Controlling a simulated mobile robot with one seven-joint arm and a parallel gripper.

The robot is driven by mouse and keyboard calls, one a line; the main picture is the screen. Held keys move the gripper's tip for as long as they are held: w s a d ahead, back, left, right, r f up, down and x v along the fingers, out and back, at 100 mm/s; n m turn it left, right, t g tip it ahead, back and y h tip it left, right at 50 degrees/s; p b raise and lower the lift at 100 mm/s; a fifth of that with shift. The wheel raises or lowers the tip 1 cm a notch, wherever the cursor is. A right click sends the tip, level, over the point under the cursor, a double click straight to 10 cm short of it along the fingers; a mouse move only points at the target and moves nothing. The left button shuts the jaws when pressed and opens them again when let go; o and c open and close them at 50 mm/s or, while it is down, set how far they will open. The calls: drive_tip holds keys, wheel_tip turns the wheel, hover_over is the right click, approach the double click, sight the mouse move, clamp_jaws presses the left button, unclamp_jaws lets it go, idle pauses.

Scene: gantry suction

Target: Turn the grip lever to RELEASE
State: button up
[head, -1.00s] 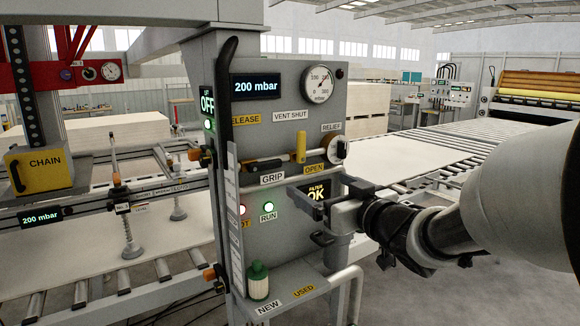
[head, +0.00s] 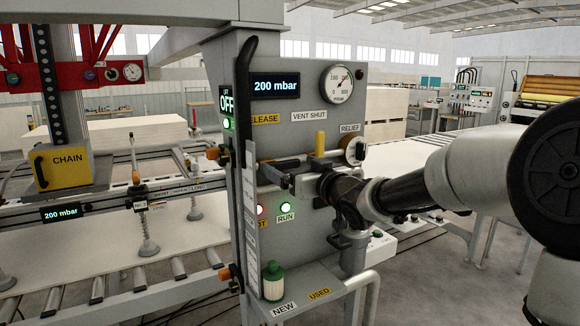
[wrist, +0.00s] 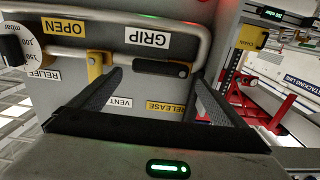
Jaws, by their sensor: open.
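The grip lever (wrist: 160,68) is a dark handle lying roughly level on the grey panel, between the GRIP label (wrist: 151,38) and the yellow RELEASE label (wrist: 165,108) in the upside-down wrist view. In the head view the RELEASE label (head: 264,119) is at the panel's upper left; my gripper partly covers the lever there. My gripper (head: 280,177) is open in front of the panel. In the wrist view its fingers (wrist: 158,75) stand either side of the lever's handle. I cannot tell whether the tips touch it.
A yellow vent handle (head: 320,143) stands right of the lever, near the RELIEF knob (head: 355,151). A pale rail (wrist: 210,30) runs in front of the panel. A green-capped bottle (head: 273,283) stands on the shelf below. The display (head: 275,85) reads 200 mbar.

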drive_tip(key=shift+x, duration=1)
drive_tip(key=c, duration=1.5)
